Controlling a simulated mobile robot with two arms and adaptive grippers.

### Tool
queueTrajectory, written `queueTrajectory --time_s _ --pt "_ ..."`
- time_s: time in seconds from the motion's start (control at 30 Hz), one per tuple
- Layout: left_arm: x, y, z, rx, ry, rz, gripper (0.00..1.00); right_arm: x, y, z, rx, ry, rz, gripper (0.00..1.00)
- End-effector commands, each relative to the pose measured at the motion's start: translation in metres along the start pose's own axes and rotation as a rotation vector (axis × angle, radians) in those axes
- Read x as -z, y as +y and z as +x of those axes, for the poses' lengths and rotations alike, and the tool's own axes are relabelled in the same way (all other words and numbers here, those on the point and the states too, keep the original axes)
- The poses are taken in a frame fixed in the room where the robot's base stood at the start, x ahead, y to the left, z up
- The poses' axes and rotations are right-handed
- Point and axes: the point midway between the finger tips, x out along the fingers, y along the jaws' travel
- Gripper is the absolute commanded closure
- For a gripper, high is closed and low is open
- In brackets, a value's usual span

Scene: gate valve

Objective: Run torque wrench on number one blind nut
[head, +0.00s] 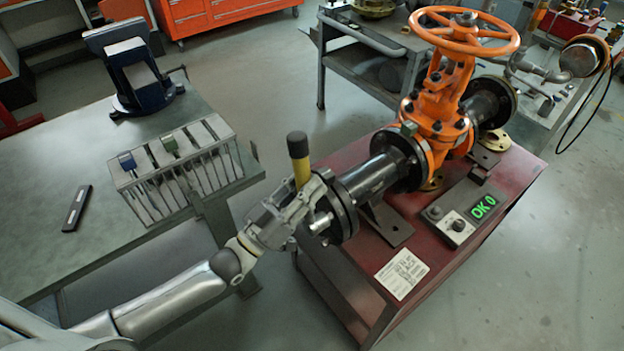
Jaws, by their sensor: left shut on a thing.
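My left gripper (308,194) is shut on the torque wrench (299,158), whose black-topped yellow handle stands up out of the jaws. A silver socket-like end (320,222) shows just below the fingers, close against the black blind flange (344,208) at the near left end of the pipe. The gripper hides part of the flange rim and its nuts, so I cannot tell whether the socket sits on a nut. A control box (459,224) on the red bench has a green display (484,207) reading "OK 0". My right gripper is out of view.
The orange gate valve (440,110) with its handwheel (465,32) stands on the red bench (440,262), near a paper label (401,272). A tool rack (180,160), a dark vise (135,75) and a black bar (76,208) are on the left table.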

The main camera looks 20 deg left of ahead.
Motion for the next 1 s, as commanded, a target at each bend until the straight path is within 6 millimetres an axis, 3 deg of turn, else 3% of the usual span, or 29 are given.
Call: queueTrajectory --time_s 0.5,1.0 --pt "0.013 0.001 -0.021 -0.003 0.008 0.001 1.00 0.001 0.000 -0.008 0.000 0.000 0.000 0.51" --pt "0.013 0.001 -0.023 -0.003 0.008 0.001 1.00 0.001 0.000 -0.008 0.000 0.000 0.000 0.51"
